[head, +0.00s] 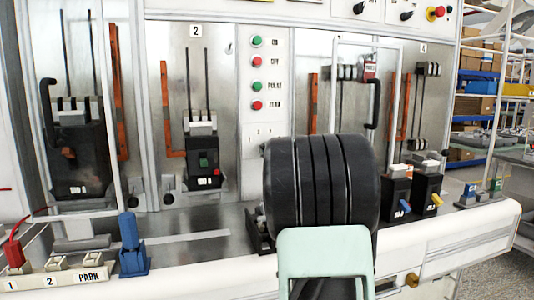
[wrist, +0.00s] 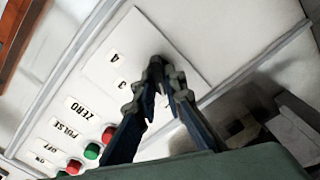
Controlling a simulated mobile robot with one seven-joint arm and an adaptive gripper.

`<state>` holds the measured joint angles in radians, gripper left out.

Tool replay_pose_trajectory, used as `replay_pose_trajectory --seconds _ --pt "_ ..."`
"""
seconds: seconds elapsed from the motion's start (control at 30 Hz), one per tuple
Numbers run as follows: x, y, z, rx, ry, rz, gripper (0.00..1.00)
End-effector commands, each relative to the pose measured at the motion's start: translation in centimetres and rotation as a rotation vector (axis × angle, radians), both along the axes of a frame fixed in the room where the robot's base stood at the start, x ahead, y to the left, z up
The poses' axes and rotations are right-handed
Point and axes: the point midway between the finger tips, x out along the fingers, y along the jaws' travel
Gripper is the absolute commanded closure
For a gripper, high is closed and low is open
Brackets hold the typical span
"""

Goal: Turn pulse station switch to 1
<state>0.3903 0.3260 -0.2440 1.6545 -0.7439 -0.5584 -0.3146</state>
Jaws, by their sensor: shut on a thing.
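The pulse station panel (head: 258,118) is a narrow pale strip with a column of buttons and a small numbered plate below them. In the wrist view, the plate (wrist: 137,50) shows the numbers 3 and 4 beside the fingers. My gripper (wrist: 157,68) is at this plate with its dark fingertips closed together on the switch knob. The fingertips cover the knob, so its pointer and setting cannot be told. In the head view, my dark arm hides the gripper and the switch.
The green PULSE button (head: 257,87) and red ZERO button (head: 257,105) sit above the plate. Breaker bays with dark breakers (head: 203,165) stand on both sides. A blue-handled block (head: 133,245) and a numbered PARK rack (head: 60,277) are on the white front ledge.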

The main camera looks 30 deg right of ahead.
Motion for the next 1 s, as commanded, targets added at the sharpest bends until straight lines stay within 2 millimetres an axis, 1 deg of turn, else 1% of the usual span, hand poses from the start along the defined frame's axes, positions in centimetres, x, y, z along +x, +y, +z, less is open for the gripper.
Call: replay_pose_trajectory --seconds 0.3,0.33,0.47,0.5,0.73,0.83,0.97,1.0 --pt "0.0 -0.1 -0.1 -0.003 0.003 -0.001 1.0" --pt "0.0 0.0 -0.1 -0.003 0.003 -0.001 0.88" --pt "0.0 0.0 -0.1 -0.003 0.002 0.0 0.74" --pt "0.0 0.0 -0.1 -0.003 0.002 0.0 0.72" --pt "0.0 0.0 0.0 -0.002 0.001 0.0 0.72" --pt "-0.4 0.1 0.0 -0.002 0.001 0.0 0.72" --pt "-1.7 0.4 0.1 -0.002 0.0 0.0 0.72" --pt "-2.3 0.6 0.1 -0.001 0.0 -0.001 0.72"
